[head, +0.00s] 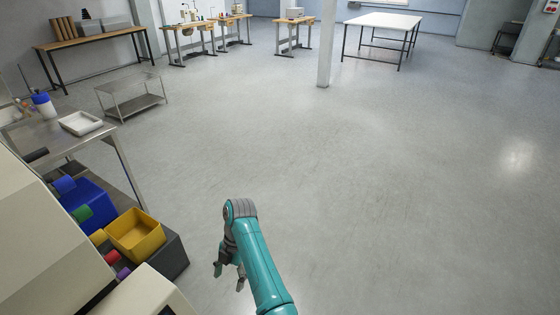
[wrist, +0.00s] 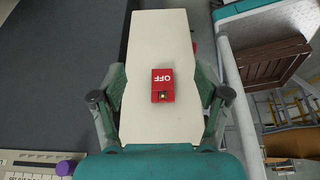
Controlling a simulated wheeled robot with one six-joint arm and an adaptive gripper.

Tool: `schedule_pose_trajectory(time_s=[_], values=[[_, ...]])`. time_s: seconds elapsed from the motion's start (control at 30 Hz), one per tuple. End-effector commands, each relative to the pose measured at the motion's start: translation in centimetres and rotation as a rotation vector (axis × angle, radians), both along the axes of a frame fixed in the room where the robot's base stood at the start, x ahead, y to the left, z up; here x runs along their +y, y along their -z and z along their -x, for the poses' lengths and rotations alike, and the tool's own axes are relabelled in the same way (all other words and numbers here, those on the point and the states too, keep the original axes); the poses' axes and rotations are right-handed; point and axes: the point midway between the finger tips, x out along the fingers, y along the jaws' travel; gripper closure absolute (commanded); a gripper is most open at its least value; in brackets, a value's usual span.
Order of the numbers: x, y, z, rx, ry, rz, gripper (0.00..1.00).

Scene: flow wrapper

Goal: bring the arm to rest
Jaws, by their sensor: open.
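My arm (head: 262,268) is teal and reaches up from the bottom of the head view, bent at a grey joint. My gripper (head: 229,277) hangs below that joint with its fingers pointing down. Its fingers are apart and nothing shows between them.
Blue bin (head: 88,200) and yellow bin stand low at the left beside a cream machine (head: 45,245). A steel table (head: 25,128) holds a white tray (head: 80,123). A pillar (head: 326,45) stands farther back. The floor at the middle and right is clear.

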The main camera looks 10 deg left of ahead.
Motion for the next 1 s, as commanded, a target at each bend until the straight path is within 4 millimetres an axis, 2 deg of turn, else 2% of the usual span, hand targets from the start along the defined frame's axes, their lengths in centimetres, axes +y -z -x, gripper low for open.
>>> schedule_pose_trajectory(time_s=[0.07,0.17,0.27,0.4,0.47,0.7,0.9,1.0], values=[[-0.2,0.4,0.1,-0.003,0.011,0.001,0.25],[-1.1,2.2,0.3,-0.016,0.060,0.007,0.25],[-2.8,5.3,0.7,-0.046,0.161,0.014,0.25],[-5.9,10.4,1.7,-0.102,0.351,0.019,0.25],[-7.3,12.3,2.2,-0.127,0.434,0.017,0.25],[-13.2,18.5,5.4,-0.212,0.760,0.000,0.25],[-18.1,21.6,8.9,-0.273,1.025,-0.036,0.25],[-20.5,22.5,10.9,-0.300,1.154,-0.063,0.25]])
